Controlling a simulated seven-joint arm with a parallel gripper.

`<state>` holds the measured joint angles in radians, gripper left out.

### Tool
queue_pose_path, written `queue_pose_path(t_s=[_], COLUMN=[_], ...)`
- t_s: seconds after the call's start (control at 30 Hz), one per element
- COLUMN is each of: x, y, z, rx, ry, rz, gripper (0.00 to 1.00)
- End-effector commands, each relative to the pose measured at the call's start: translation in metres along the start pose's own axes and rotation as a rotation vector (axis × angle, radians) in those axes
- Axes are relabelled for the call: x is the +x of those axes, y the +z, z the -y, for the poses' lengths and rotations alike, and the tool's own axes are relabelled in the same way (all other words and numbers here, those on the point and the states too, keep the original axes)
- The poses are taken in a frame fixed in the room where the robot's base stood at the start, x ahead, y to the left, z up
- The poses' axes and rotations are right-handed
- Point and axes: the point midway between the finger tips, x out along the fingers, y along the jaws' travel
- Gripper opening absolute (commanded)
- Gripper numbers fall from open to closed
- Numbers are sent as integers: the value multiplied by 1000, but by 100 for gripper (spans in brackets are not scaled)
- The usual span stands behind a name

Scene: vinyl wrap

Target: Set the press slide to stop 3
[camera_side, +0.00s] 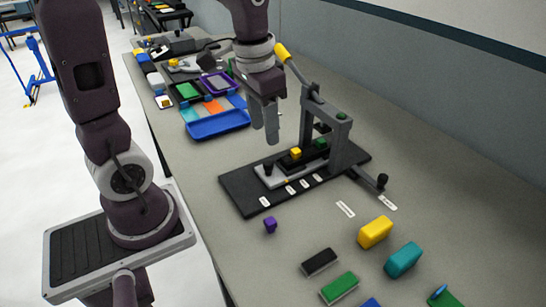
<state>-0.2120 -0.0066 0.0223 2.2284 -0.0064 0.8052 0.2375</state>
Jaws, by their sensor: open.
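The press (344,140) is a grey frame on a black base plate (240,195), with a yellow-handled lever (283,53) at its top. Its light grey slide (272,181) lies on the base, partly under the frame, with a black knob (268,168) at its near-left end. A small yellow block (296,152) and a green block (320,144) sit on a dark part of the slide. White stop labels (291,189) line the base's front edge, too small to read. My gripper (265,138) is open and empty, above and behind the slide, apart from it.
A small purple cube (270,225) lies in front of the base. Yellow (375,232), teal (403,260), black (320,262) and green (340,288) blocks lie at the front right. A blue tray (218,125) stands behind left. A black-knobbed rod (382,181) sticks out right.

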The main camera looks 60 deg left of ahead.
Motion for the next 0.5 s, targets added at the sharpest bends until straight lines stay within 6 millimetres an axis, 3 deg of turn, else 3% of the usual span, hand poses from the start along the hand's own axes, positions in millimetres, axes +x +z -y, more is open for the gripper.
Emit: queue_pose_path(t_s=[0.03, 0.17, 0.5], x=[17, 43, 101], y=[-7, -17, -11], z=[9, 23, 23], rx=[-4, -1, 2], ry=[8, 20, 23], rz=[48, 105, 118], gripper=[45, 45, 45])
